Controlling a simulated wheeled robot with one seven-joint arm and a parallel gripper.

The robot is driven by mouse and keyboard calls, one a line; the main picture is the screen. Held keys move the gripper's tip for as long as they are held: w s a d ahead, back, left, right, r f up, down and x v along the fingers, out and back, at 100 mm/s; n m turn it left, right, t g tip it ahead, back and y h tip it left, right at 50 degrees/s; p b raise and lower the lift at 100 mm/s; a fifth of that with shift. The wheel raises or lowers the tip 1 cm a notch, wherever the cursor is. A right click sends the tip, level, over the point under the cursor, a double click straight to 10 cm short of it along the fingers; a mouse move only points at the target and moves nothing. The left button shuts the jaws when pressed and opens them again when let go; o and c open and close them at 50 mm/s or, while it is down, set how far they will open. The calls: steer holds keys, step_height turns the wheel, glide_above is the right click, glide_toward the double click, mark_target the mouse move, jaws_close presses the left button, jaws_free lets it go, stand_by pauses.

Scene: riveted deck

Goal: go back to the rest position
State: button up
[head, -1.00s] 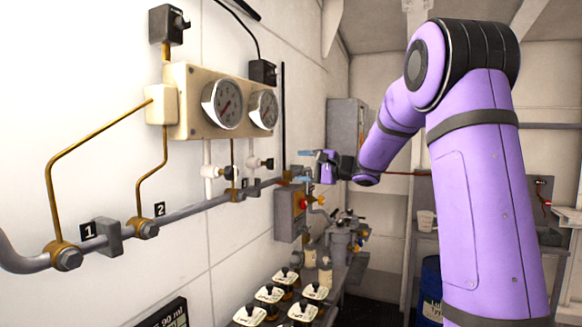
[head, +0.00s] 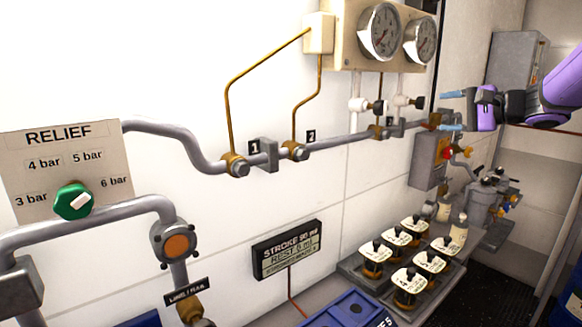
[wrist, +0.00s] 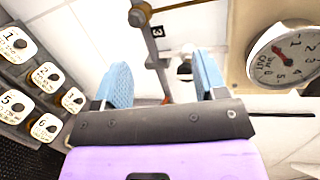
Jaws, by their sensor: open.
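My gripper (head: 452,110) shows at the right of the head view, with two light blue fingers spread apart and pointing left, towards the wall pipe. It is open, and I see nothing held between the fingers. In the wrist view my gripper (wrist: 162,62) also shows the two blue fingers well apart. Behind them are the pipe (wrist: 150,45) and a pressure gauge (wrist: 284,54) at the right. Most of my arm is outside the head view. In the head view, I cannot tell whether the fingers touch the grey box's fittings.
A grey box (head: 428,163) with a red button is on the wall below my gripper. Several numbered caps (head: 408,280) stand on the bench. A relief panel (head: 66,170) with a green knob and a stroke display (head: 287,250) are on the wall. Two gauges (head: 380,32) hang above the pipe.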

steer(key=s+a+f+n+g+h, duration=0.2)
steer(key=s+a+n+g, duration=0.1)
steer(key=s+a, duration=0.4)
steer(key=s+a+f+n+g+h, duration=0.1)
steer(key=s+a+n+g, duration=0.2)
steer(key=s, duration=0.7)
steer(key=s+f+n+h, duration=0.2)
steer(key=s+f+h, duration=0.1)
steer(key=s, duration=0.5)
steer(key=s+d+f+n+h, duration=0.1)
steer(key=s+f+n+h, duration=0.1)
steer(key=s+h, duration=0.3)
steer(key=s+f, duration=0.1)
steer(key=s, duration=0.3)
steer(key=shift+s+d+f, duration=0.15)
steer(key=shift+s+f, duration=0.1)
steer(key=shift+f, duration=0.1)
